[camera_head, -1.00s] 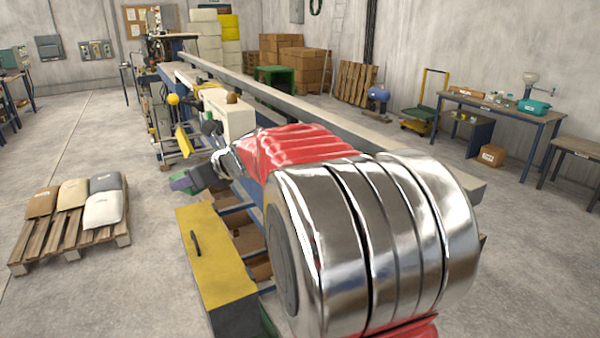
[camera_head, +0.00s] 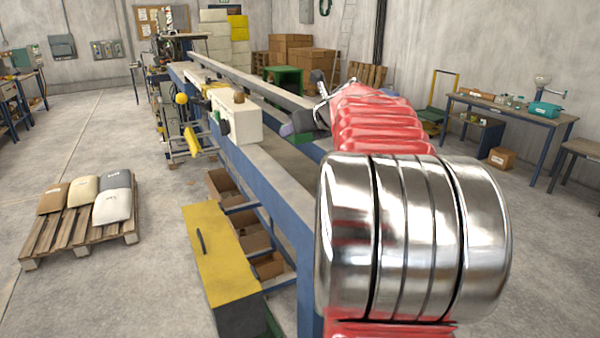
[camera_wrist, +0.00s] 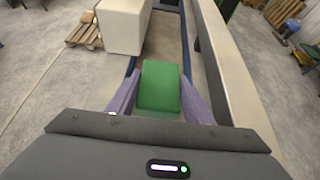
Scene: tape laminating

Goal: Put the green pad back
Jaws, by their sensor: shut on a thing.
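The green pad (camera_wrist: 160,86) is between the two purple fingers of my gripper (camera_wrist: 160,92) in the wrist view. My gripper is shut on it. In the body view my gripper (camera_head: 292,128) is over the long blue-framed machine (camera_head: 262,178), beside its long beige rail (camera_head: 262,84). Only a small green piece of the pad (camera_head: 302,138) shows there below the fingers, the rest being hidden. I cannot tell whether the pad touches the machine.
A cream box (camera_head: 236,118) with a brown knob stands on the machine, left of my gripper; it also shows in the wrist view (camera_wrist: 124,24). A yellow-topped cabinet (camera_head: 218,250) stands at the machine's near left side. A pallet (camera_head: 72,238) with sacks is on the floor further left.

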